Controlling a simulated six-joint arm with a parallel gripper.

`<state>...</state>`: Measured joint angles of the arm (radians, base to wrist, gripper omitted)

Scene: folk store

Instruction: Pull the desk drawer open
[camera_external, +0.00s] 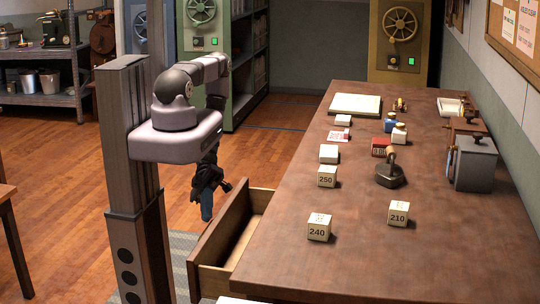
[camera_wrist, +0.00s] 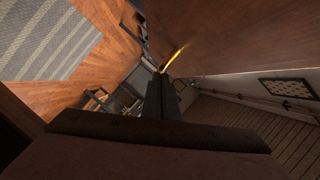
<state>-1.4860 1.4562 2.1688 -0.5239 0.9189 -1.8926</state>
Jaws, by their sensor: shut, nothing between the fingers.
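The wooden desk (camera_external: 300,195) stands at the right in the external view. Its drawer (camera_external: 222,228) is pulled out from the side facing my arm, and its pale inside shows. My gripper (camera_external: 207,210) points down beside the outer face of the drawer front and looks a little apart from it. The gripper is shut and empty. In the wrist view the dark fingers (camera_wrist: 162,85) are together at the middle, next to a large brown wooden surface (camera_wrist: 235,35). I cannot tell which part of the desk that surface is. The drawer handle cannot be made out.
Number blocks (camera_external: 319,228), small bottles (camera_external: 398,133), a dark iron-like weight (camera_external: 390,174) and a grey metal box (camera_external: 473,163) stand on the desk. A grey rug (camera_external: 180,243) lies below. Open wooden floor (camera_external: 60,150) is to the left. Safes and shelves stand behind.

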